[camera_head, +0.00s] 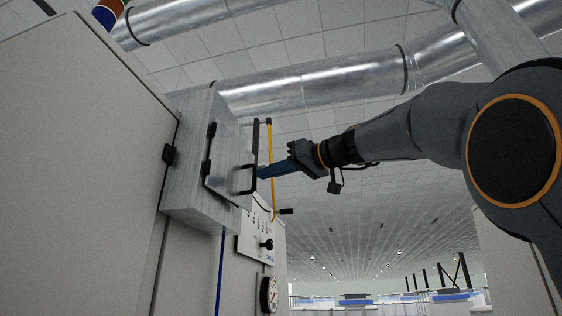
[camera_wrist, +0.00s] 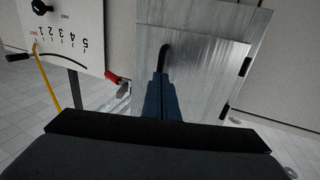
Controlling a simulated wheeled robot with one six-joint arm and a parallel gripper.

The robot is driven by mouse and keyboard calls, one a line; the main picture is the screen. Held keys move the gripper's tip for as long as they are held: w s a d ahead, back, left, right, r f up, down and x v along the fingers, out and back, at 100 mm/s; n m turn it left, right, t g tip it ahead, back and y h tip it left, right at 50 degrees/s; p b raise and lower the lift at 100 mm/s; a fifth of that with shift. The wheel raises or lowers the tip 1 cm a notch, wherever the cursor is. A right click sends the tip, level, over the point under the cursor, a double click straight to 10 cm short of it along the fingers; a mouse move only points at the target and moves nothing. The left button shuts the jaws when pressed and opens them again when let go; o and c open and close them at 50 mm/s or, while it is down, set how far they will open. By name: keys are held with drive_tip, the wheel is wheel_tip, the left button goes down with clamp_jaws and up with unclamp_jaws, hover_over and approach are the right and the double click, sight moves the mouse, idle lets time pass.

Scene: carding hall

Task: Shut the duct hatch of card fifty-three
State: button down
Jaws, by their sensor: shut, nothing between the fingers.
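The duct hatch (camera_head: 228,165) is a grey metal panel on the side of a galvanized duct box (camera_head: 190,175). Its black hinges are on the left and a black bar handle (camera_head: 248,180) is near its right edge. The hatch lies flat or nearly flat against the box; I cannot tell whether a small gap remains. My gripper (camera_head: 262,172) has its blue fingers shut and empty, with tips beside the handle. In the wrist view the fingers (camera_wrist: 161,95) point at the hatch (camera_wrist: 205,65) and hide part of the handle (camera_wrist: 164,57); contact is unclear.
A white gauge panel (camera_head: 258,235) with a black knob stands below and right of the hatch. A yellow rod (camera_head: 271,160) rises just behind the fingertips. A large beige cabinet (camera_head: 80,160) fills the left. Round ducts (camera_head: 320,83) run overhead. The space to the lower right is open.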

sight(241, 166)
drive_tip(key=shift+w+a, duration=0.3)
drive_tip(key=shift+a, duration=0.05)
drive_tip(key=shift+w+a+b, duration=0.65)
drive_tip(key=shift+w+b, duration=0.25)
drive_tip(key=shift+b, duration=0.25)
drive_tip(key=shift+r, duration=0.15)
